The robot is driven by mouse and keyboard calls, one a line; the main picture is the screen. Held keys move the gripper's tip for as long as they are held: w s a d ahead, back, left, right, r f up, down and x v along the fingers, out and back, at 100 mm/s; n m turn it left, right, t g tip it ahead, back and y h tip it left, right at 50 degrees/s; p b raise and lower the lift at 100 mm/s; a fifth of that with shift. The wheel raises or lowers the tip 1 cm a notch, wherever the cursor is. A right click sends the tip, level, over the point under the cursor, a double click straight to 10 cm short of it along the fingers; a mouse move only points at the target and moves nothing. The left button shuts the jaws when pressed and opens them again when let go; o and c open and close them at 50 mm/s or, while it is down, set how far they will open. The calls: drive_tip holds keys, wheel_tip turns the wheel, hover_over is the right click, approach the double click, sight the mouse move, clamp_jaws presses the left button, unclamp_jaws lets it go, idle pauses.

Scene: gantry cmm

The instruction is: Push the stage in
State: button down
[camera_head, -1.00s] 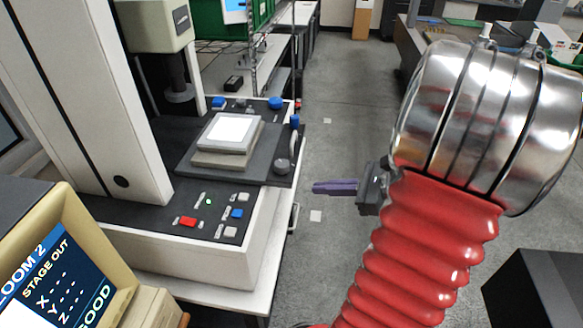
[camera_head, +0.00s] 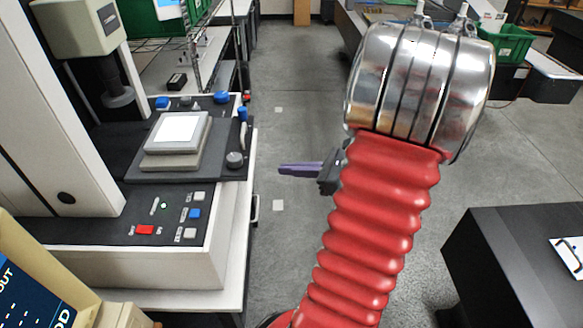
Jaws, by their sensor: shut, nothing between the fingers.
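The stage (camera_head: 137,168) is a dark flat plate on the measuring machine (camera_head: 165,262) at left. It sticks out past the machine's right edge, with a handle (camera_head: 242,136) and a round knob (camera_head: 235,160) on that side. A grey block with a white top (camera_head: 179,128) sits on it. My gripper (camera_head: 282,169) has purple fingers, shut and empty, pointing left. It is to the right of the stage, apart from it, with a gap of floor showing between. Part of the gripper's base is hidden behind my red arm sleeve.
A control panel with a red button (camera_head: 145,230) lies in front of the stage. A monitor (camera_head: 30,290) stands at the lower left. A black cabinet (camera_head: 520,250) is at the lower right. Wire shelving (camera_head: 205,55) stands behind. The grey floor between is open.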

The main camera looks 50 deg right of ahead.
approach(242, 164)
drive_tip(key=x, duration=0.4)
drive_tip(key=shift+x, duration=1.05)
drive_tip(key=shift+a, duration=0.15)
